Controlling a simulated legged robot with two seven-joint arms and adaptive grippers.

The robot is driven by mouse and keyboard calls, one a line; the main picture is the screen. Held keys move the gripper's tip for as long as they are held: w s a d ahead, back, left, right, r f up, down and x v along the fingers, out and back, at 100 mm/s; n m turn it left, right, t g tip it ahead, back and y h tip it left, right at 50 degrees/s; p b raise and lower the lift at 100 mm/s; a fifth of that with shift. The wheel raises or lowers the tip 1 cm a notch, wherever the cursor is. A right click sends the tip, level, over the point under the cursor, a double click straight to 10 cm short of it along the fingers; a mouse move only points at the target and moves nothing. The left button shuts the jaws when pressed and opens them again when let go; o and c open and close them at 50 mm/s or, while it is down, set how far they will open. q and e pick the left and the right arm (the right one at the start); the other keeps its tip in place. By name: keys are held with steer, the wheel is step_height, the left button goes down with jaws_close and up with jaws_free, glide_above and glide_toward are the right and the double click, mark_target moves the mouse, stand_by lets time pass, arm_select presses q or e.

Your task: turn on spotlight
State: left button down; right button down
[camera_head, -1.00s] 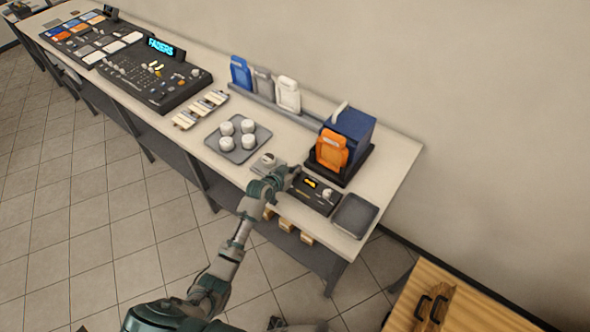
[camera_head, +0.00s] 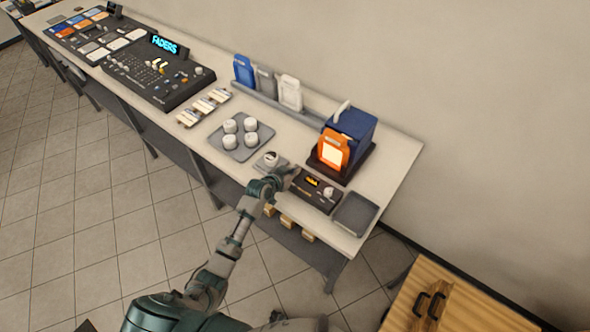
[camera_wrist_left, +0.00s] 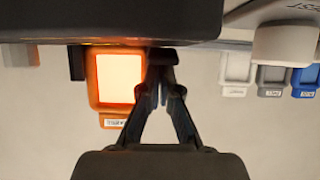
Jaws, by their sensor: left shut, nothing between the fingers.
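The spotlight is a blue box (camera_head: 354,127) with an orange-framed front (camera_head: 332,150) near the right end of the table. Its front panel glows pale, and the lit orange frame also shows in the left wrist view (camera_wrist_left: 119,80). A black control box (camera_head: 316,190) with a small amber display and a pale knob stands in front of it. My left gripper (camera_head: 293,172) is at the left edge of this box. Its fingers are shut and empty, and they show in the left wrist view (camera_wrist_left: 162,82). Whether they touch the box is unclear. My right gripper is out of view.
A grey tray (camera_head: 340,220) lies right of the control box. A small plate with a white knob (camera_head: 269,160) is to its left, then a tray with white knobs (camera_head: 243,154). Blue, grey and white frames (camera_head: 290,93) stand in a rack behind. A fader console (camera_head: 150,88) is farther left.

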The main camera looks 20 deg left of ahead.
arm_select(q)
steer(key=shift+r, duration=0.25)
step_height(320, 180, up, 4)
steer(key=p, duration=0.4)
steer(key=shift+w, duration=0.15)
steer(key=w+r+v, duration=0.1)
steer(key=r+v, duration=0.1)
steer(key=v, duration=0.7)
steer(key=shift+s+d, duration=0.2)
steer(key=shift+s, duration=0.05)
steer(key=shift+a, duration=0.15)
